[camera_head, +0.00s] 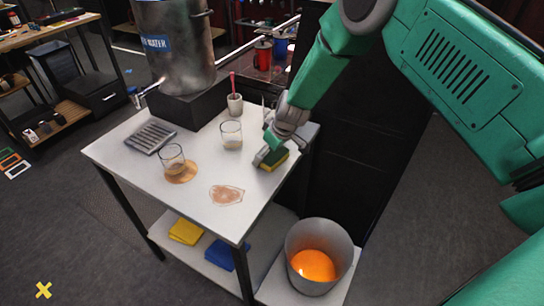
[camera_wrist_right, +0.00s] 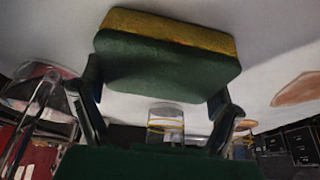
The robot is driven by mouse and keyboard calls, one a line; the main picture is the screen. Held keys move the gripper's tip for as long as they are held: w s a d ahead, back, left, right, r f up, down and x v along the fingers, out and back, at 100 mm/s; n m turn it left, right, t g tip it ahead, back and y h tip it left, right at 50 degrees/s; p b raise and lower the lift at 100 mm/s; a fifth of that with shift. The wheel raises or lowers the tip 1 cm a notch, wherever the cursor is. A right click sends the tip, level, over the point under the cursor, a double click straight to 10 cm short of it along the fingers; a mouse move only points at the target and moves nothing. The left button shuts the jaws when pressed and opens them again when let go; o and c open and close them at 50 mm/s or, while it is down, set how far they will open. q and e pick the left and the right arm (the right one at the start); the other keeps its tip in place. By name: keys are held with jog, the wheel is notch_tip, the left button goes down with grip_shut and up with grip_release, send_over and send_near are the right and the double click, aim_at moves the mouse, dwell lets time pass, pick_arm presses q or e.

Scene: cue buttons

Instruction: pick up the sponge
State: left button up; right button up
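The sponge (camera_head: 273,161), green on one face and yellow on the other, is at the right edge of the white table (camera_head: 205,170). My right gripper (camera_head: 268,153) is right at it and hides part of it. In the right wrist view the sponge (camera_wrist_right: 165,60) fills the upper middle, with the widely spread fingers of the right gripper (camera_wrist_right: 155,95) at its two ends. Whether the fingers press on it or only stand beside it is not clear. My left gripper is not in view.
On the table are a glass (camera_head: 231,134), another glass (camera_head: 172,157) in a brown spill, a second spill (camera_head: 227,193), a metal drip tray (camera_head: 151,138), a cup (camera_head: 235,104) and a water urn (camera_head: 177,45). A bucket (camera_head: 341,252) with orange inside stands below right.

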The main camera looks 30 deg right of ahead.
dwell(0.3)
notch_tip(320, 180, up, 10)
jog(key=shift+f+b, duration=0.1)
jog(key=shift+b, duration=0.25)
jog(key=c, duration=0.4)
